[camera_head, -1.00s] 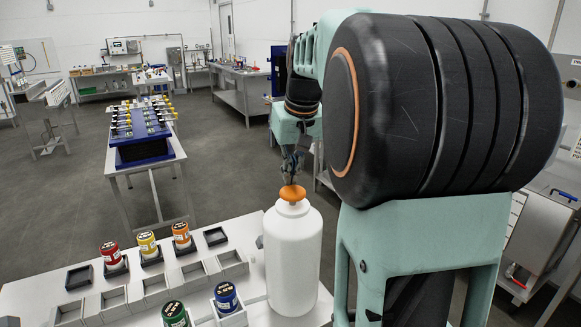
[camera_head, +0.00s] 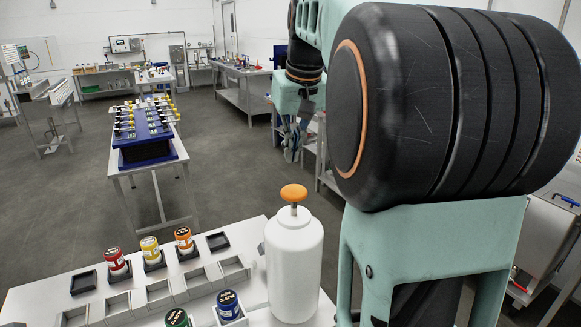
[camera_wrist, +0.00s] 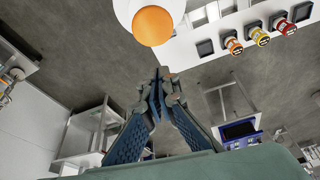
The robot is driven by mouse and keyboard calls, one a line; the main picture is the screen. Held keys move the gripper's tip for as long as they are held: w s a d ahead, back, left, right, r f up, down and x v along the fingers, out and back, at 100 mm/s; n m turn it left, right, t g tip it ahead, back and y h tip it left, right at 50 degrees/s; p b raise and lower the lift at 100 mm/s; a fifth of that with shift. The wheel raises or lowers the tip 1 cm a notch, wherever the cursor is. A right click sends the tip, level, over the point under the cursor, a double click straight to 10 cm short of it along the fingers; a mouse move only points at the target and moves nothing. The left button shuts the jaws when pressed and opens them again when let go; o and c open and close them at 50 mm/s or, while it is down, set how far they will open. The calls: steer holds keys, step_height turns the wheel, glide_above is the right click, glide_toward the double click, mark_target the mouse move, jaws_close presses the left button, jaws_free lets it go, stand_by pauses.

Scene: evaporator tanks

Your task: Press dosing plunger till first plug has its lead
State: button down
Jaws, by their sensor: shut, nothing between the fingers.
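The dosing plunger is an orange round knob (camera_head: 294,193) on a short metal stem, standing raised above the white bottle (camera_head: 294,262). In the wrist view the orange knob (camera_wrist: 153,26) shows at the top, in front of the bottle. My gripper (camera_head: 290,155) is shut and empty, above and behind the knob in the head view and apart from it. Its closed fingertips (camera_wrist: 159,75) point toward the knob in the wrist view, with a gap between. No plug or lead can be clearly identified on the blue rack.
Red (camera_head: 116,262), yellow (camera_head: 151,252), orange (camera_head: 184,241), green (camera_head: 177,318) and blue-capped jars (camera_head: 229,304) stand in holders on the white table. Empty holders lie around them. A blue rack (camera_head: 146,128) with yellow-topped items stands on a table farther back.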

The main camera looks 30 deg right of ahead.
steer(key=v, duration=0.4)
steer(key=shift+r, duration=0.3)
stand_by(0.6)
